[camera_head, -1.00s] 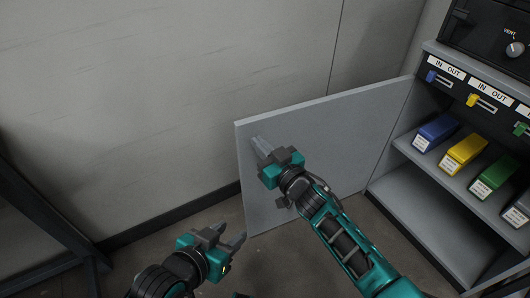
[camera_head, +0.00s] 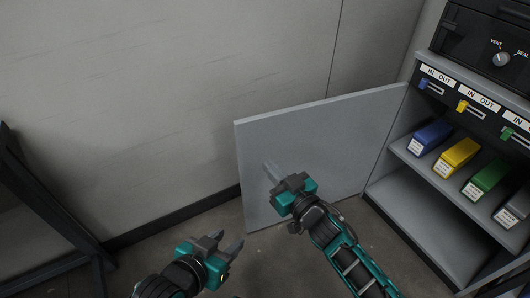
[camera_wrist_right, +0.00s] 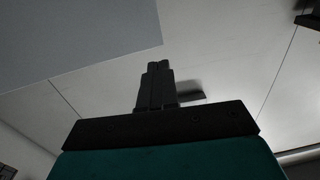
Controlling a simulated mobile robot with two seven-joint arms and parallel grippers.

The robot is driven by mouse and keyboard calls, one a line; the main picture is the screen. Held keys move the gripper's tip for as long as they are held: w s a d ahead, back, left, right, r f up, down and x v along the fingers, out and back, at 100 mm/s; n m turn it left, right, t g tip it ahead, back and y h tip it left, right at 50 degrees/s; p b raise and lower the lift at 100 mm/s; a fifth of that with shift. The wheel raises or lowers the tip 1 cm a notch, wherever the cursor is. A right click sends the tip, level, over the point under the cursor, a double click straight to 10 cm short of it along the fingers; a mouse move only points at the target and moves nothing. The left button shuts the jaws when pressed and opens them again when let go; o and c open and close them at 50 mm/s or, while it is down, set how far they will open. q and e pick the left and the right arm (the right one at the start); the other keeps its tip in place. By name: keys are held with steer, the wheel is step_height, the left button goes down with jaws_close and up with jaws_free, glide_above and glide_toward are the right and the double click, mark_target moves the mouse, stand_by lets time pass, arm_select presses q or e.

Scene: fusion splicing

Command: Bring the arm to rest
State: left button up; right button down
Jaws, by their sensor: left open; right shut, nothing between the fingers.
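My right gripper (camera_head: 270,172) is shut and empty, in front of the grey open door panel (camera_head: 330,130) in the head view. I cannot tell whether it touches the panel. In the right wrist view its fingers (camera_wrist_right: 155,85) are together with nothing between them. My left gripper (camera_head: 231,243) is open and empty at the bottom of the head view, left of the right arm and above the floor.
A cabinet (camera_head: 385,205) at the right holds blue (camera_head: 429,138), yellow (camera_head: 457,157) and green (camera_head: 485,178) boxes on a shelf. A dark unit with a knob (camera_head: 501,59) tops it. A dark frame (camera_head: 40,205) stands at the left. A plain wall (camera_head: 150,90) is behind.

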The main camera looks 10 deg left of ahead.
arm_select(q)
steer(key=shift+w+a+r+p, duration=0.1)
steer(key=shift+a+r+p, duration=0.25)
steer(key=shift+r+p, duration=0.35)
arm_select(e)
steer(key=s+v, duration=0.1)
steer(key=v, duration=0.5)
steer(key=shift+a, duration=0.25)
steer(key=s+d+f+m+g+h, duration=0.1)
steer(key=s+d+m+h, duration=0.2)
steer(key=s+d+h, duration=0.45)
steer(key=s+d+f+m+g+h, duration=0.1)
steer(key=s+d+f+m+h, duration=0.3)
steer(key=d, duration=0.7)
arm_select(q)
steer(key=s+a+r+y+p, duration=0.1)
steer(key=a+r+p, duration=0.2)
steer(key=r+p, duration=0.6)
steer(key=p, duration=0.5)
steer(key=shift+s+r, duration=0.35)
steer(key=shift+r, duration=0.05)
arm_select(e)
steer(key=s+d+r, duration=0.2)
steer(key=d+r, duration=0.1)
steer(key=r, duration=0.9)
steer(key=shift+s+n+y, duration=0.25)
steer(key=shift+n+y, duration=0.05)
steer(key=shift+y, duration=0.05)
